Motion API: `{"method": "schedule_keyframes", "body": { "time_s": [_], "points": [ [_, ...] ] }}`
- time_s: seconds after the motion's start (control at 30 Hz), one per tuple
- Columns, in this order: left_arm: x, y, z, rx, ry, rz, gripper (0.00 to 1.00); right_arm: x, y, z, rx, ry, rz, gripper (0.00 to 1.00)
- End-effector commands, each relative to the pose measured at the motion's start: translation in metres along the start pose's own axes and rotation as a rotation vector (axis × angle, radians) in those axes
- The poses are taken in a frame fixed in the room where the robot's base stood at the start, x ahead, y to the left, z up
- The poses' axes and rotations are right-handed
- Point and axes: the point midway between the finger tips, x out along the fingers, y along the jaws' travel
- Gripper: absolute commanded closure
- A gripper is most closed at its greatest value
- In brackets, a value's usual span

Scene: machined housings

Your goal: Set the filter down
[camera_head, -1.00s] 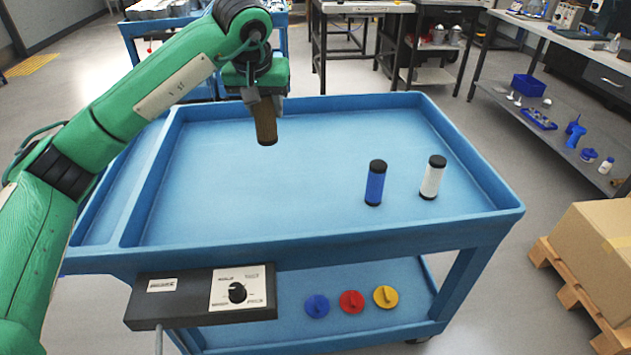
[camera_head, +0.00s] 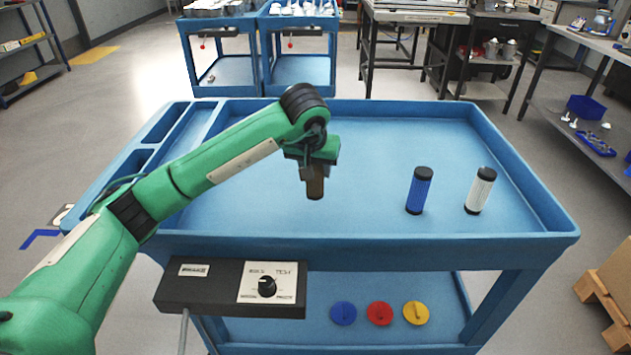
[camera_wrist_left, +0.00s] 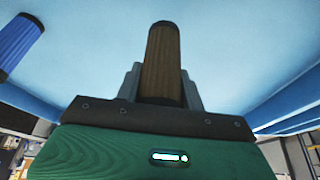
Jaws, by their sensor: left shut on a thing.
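My left gripper (camera_head: 313,172) is shut on a brown filter (camera_head: 315,188), a cylinder with a dark end, upright over the blue cart's top tray (camera_head: 270,206). Whether its lower end touches the tray I cannot tell. In the left wrist view the brown filter (camera_wrist_left: 161,65) stands between the two grey fingers (camera_wrist_left: 162,88). A blue filter (camera_head: 419,191) and a white filter (camera_head: 480,191), both with black caps, stand upright on the right part of the tray. The blue filter also shows in the left wrist view (camera_wrist_left: 17,42). My right gripper is not in view.
The tray has a raised rim (camera_head: 400,246) and is clear around the held filter. A black control box (camera_head: 215,284) with a knob hangs at the front. Blue (camera_head: 343,313), red (camera_head: 379,313) and yellow (camera_head: 416,313) discs lie on the lower shelf.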

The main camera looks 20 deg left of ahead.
Motion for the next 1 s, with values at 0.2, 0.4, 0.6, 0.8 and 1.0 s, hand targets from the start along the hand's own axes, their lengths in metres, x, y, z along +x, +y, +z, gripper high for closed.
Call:
{"method": "schedule_keyframes", "body": {
  "time_s": [0.2, 0.4, 0.6, 0.8, 1.0],
  "points": [
    [0.018, 0.0, 0.008, 0.001, -0.003, 0.0, 0.85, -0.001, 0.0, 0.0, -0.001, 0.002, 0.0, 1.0],
    [0.037, 0.0, 0.015, 0.0, 0.001, 0.0, 0.85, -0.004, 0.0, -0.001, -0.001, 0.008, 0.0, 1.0],
    [0.037, 0.0, 0.015, 0.0, 0.002, 0.0, 0.85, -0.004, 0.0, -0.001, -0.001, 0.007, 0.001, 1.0],
    [0.04, 0.0, 0.016, 0.001, 0.001, -0.001, 0.59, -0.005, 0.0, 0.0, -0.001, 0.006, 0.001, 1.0],
    [0.039, 0.0, 0.016, 0.0, 0.001, 0.0, 0.4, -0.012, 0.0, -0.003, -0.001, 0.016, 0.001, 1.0]
  ]
}}
